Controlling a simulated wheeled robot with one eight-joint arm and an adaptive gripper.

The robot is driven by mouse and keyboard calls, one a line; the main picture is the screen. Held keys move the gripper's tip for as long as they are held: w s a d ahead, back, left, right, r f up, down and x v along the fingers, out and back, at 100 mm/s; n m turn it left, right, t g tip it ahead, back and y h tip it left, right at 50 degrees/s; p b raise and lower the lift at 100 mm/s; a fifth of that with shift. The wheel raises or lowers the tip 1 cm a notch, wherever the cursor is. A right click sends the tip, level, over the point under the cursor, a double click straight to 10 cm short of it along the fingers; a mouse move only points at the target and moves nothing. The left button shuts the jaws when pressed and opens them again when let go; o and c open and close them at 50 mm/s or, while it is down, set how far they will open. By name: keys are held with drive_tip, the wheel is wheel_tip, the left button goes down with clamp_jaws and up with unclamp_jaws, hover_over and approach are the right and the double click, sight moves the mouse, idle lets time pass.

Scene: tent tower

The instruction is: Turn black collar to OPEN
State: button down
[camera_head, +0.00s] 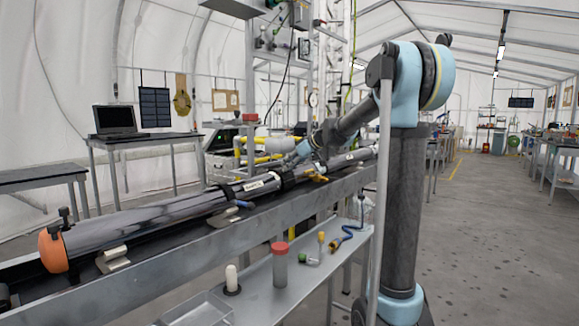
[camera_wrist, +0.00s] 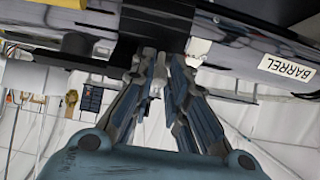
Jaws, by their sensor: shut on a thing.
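The black collar (camera_wrist: 155,27) is a dark band around the long tube, at the top middle of the wrist view. My gripper (camera_wrist: 163,58) has its two fingertips at the collar's edge and is shut on it. The exact contact is partly hidden by the fingers. The tube's glossy dark barrel (camera_wrist: 235,45) carries a white BARREL label (camera_wrist: 288,68) to the right of the collar. In the head view, my gripper (camera_head: 312,165) reaches down to the tube at mid-length. The collar is small and partly covered there, and I cannot read any OPEN mark.
The tube lies along a grey metal bench rail (camera_head: 190,250), with an orange end cap (camera_head: 53,249) at the near left. A lower shelf (camera_head: 262,296) holds a red-capped jar (camera_head: 280,268) and small parts. A laptop (camera_head: 115,120) stands on a table behind. The floor at right is clear.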

drive_tip(key=shift+s+d+f, duration=0.1)
drive_tip(key=shift+d+f, duration=0.1)
drive_tip(key=shift+d, duration=0.05)
drive_tip(key=c, duration=1.8)
unclamp_jaws()
drive_tip(key=shift+a, duration=0.1)
drive_tip(key=shift+r, duration=0.1)
drive_tip(key=v, duration=1.1)
drive_tip(key=shift+s+d+r, duration=0.15)
drive_tip(key=shift+d+r, duration=0.05)
drive_tip(key=shift+d, duration=0.15)
